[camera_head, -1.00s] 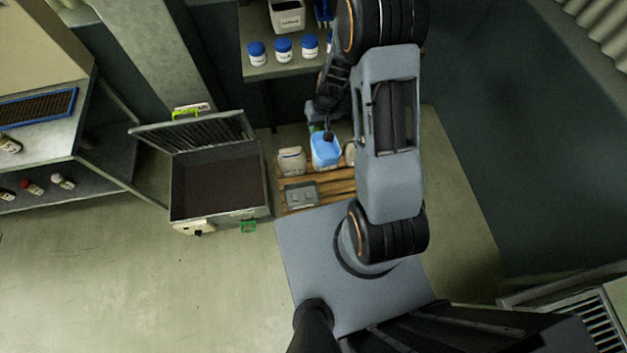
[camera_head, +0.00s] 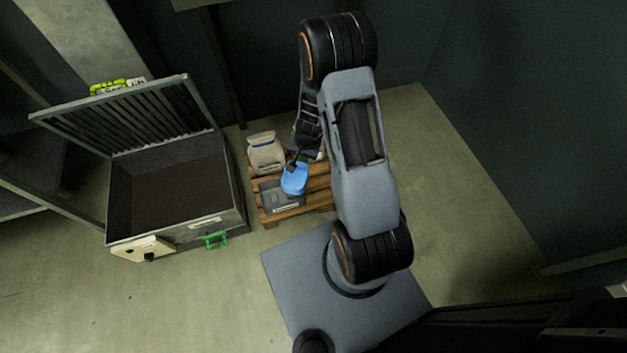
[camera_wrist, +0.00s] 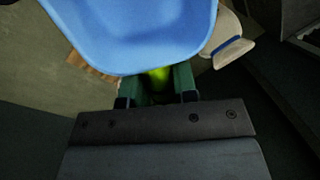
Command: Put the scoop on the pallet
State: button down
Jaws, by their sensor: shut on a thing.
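The blue scoop (camera_head: 295,179) is held in my gripper (camera_head: 296,160) over the wooden pallet (camera_head: 268,217). In the wrist view the scoop (camera_wrist: 138,32) fills the upper middle, and my gripper (camera_wrist: 156,82) is shut on it with green fingers. The exact grip point is hidden behind the scoop's bowl. In the head view the scoop overlaps a grey box on the pallet; whether it touches that box I cannot tell. My arm hides the pallet's right part.
A cream sack (camera_head: 266,152) stands on the pallet's back left and the grey box (camera_head: 280,199) at its front. A large open metal case (camera_head: 225,222) stands close to the left, its lid raised. Bare floor (camera_head: 475,215) lies to the right.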

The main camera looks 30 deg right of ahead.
jog(key=d+f+m+t+h+b, duration=0.15)
jog(key=f+m+b, duration=0.25)
jog(key=f+b, duration=0.55)
jog(key=d+f+m+g+y+b, duration=0.1)
jog(key=d+f+m+b, duration=0.15)
jog(key=f+b, duration=0.65)
jog(key=d+f+m+p, duration=0.1)
jog(key=d+f+m, duration=0.1)
jog(key=d+f, duration=0.3)
jog(key=d+f+m+h+p, duration=0.1)
jog(key=d+f, duration=0.4)
jog(key=d+f+m+p, duration=0.2)
jog(key=d+f, duration=0.3)
jog(key=shift+w+d+f+m+t+h, duration=0.1)
jog(key=shift+d+f+m+t+h, duration=0.05)
jog(key=shift+f+m+t+h, duration=0.15)
jog(key=shift+w+d+f, duration=0.1)
jog(key=shift+d+f, duration=0.5)
jog(key=shift+f, duration=0.25)
jog(key=shift+s+b+x, duration=0.15)
jog(key=shift+b+x, duration=0.3)
jog(key=shift+x, duration=0.3)
jog(key=shift+s+b+x, duration=0.15)
jog(key=shift+b+x, duration=0.25)
jog(key=shift+x, duration=0.3)
jog(key=shift+f, duration=0.2)
jog(key=shift+f, duration=0.15)
jog(key=c, duration=0.9)
grip_release()
